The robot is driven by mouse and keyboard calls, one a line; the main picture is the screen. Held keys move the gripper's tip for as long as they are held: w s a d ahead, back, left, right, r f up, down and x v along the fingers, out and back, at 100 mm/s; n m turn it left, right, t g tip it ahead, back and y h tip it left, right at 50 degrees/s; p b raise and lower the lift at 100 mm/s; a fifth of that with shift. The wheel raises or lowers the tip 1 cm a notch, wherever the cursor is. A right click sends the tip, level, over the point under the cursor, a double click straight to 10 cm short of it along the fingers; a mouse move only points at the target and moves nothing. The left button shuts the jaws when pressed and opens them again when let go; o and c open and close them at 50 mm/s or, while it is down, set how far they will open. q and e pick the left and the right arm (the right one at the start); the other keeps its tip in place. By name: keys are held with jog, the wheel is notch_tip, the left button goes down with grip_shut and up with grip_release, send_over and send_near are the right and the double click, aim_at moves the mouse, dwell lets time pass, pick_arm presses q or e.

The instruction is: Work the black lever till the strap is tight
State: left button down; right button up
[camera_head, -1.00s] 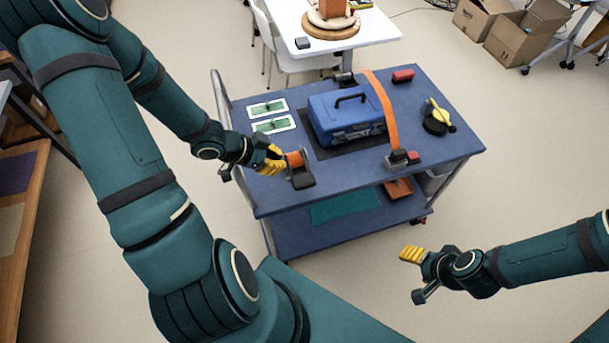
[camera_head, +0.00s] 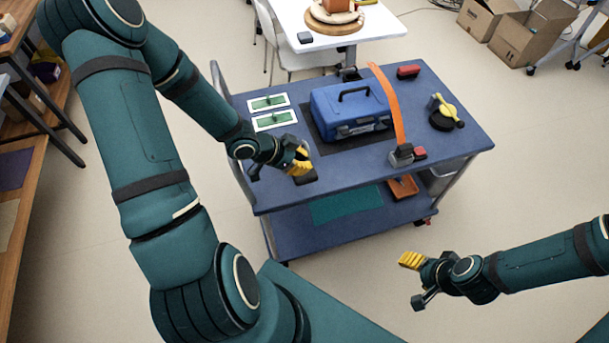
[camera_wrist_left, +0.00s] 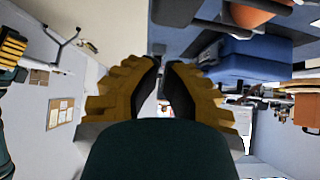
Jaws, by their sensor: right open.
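The blue toolbox (camera_head: 350,108) sits on a dark mat on the cart. An orange strap (camera_head: 390,105) arches at its right end, down to a small grey and black device (camera_head: 401,155) at the cart's front. A black piece (camera_head: 305,179) lies near the front left edge; I cannot tell which part is the lever. My left gripper (camera_head: 299,161) is just above this piece; contact is unclear. In the left wrist view its fingers (camera_wrist_left: 164,64) are close together with a narrow gap. An orange part (camera_wrist_left: 255,12) shows there beyond them. My right gripper (camera_head: 413,281) is open and empty, in front of the cart.
The cart top (camera_head: 345,185) has clear room at its front. Two white cards with green parts (camera_head: 270,112) lie at the left. A red block (camera_head: 408,72) and a black and yellow tool (camera_head: 446,113) lie at the right. A red piece (camera_head: 420,153) sits beside the grey device.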

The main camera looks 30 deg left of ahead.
aim_at(313, 174)
pick_arm(q)
jog(key=shift+w+d+f+b, duration=0.15)
jog(key=shift+f+b, duration=0.3)
jog(key=shift+f, duration=0.7)
jog(key=shift+w+d+f+b, duration=0.1)
jog(key=shift+f+b, duration=0.3)
jog(key=shift+f, duration=0.75)
jog(key=shift+a, duration=0.1)
